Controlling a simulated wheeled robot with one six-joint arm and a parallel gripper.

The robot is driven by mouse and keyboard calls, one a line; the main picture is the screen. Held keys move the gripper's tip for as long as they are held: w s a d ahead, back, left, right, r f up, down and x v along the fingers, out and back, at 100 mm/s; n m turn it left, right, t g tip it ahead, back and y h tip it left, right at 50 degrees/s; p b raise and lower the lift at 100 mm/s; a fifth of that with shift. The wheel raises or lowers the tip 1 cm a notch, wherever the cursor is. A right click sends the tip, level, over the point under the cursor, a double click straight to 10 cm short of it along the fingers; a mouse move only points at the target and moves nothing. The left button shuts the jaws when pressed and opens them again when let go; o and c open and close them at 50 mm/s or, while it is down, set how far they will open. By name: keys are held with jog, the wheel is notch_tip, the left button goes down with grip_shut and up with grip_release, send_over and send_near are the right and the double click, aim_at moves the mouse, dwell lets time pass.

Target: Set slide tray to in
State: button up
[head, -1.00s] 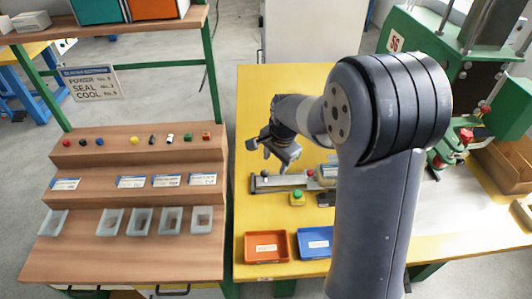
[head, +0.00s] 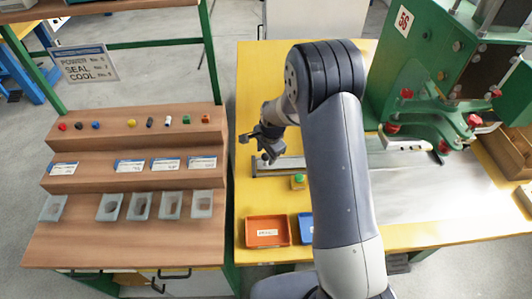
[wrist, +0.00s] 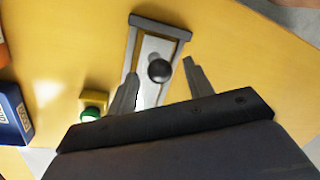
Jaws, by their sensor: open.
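The slide tray (head: 285,164) is a long pale metal rail on the yellow table, partly hidden by my arm in the head view. In the wrist view the slide tray (wrist: 150,88) has a grey end bar and a round dark knob (wrist: 159,71) near that end. My gripper (head: 256,147) is open above the left end of the rail. In the wrist view the fingers of my gripper (wrist: 160,70) stand on either side of the knob, with visible gaps. I cannot tell how far above it they are.
A green button on a yellow box (head: 298,181) stands just in front of the rail. An orange bin (head: 267,231) and a partly hidden blue bin (head: 305,228) lie nearer the front edge. The green press (head: 425,100) stands to the right. A wooden stepped rack (head: 130,240) is at left.

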jog(key=shift+f, duration=0.45)
grip_shut()
dwell(0.3)
